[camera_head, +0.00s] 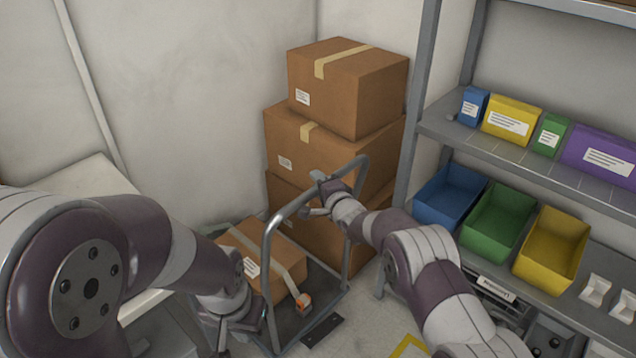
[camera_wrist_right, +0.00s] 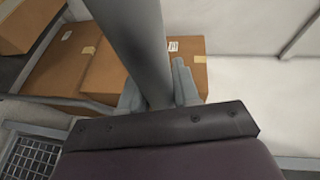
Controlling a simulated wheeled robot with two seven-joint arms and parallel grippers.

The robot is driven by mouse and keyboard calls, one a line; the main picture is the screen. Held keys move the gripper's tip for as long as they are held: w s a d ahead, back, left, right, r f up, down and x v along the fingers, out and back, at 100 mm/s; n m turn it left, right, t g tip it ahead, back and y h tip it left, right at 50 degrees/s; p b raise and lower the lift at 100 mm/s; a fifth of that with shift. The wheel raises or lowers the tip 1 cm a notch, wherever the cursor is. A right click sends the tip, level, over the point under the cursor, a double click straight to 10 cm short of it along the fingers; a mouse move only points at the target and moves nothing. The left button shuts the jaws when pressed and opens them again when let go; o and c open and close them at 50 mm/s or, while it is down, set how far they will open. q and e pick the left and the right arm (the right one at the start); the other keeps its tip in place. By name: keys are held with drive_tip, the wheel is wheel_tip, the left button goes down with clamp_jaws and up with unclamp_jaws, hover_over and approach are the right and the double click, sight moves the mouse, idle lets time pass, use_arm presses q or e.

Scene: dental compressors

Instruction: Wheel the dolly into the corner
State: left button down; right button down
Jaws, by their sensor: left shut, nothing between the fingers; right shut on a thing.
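The dolly (camera_head: 300,318) has a dark flat deck and a grey tubular push handle (camera_head: 292,206). A taped cardboard box (camera_head: 266,258) rides on its deck, with a small orange item at the strap's end. My right gripper (camera_head: 318,194) is shut on the handle's upper bar; in the right wrist view the grey tube (camera_wrist_right: 138,50) runs between its fingers. My left gripper (camera_head: 236,325) is low beside the dolly's left side, shut and empty; its fingertips are hard to make out. The corner (camera_head: 317,20) is where the two walls meet, behind stacked boxes.
Several stacked cardboard boxes (camera_head: 345,90) stand in the corner, just behind the dolly. A grey metal shelf (camera_head: 500,150) with coloured boxes and bins stands at right. A white surface (camera_head: 75,185) is at left. Yellow floor tape (camera_head: 408,346) shows in front.

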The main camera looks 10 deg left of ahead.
drive_tip(key=shift+r, duration=0.25)
drive_tip(key=c, duration=0.9)
unclamp_jaws()
drive_tip(key=shift+w+a, duration=0.1)
drive_tip(key=v, duration=1.2)
drive_tip(key=shift+p, duration=0.4)
drive_tip(key=shift+f, duration=0.15)
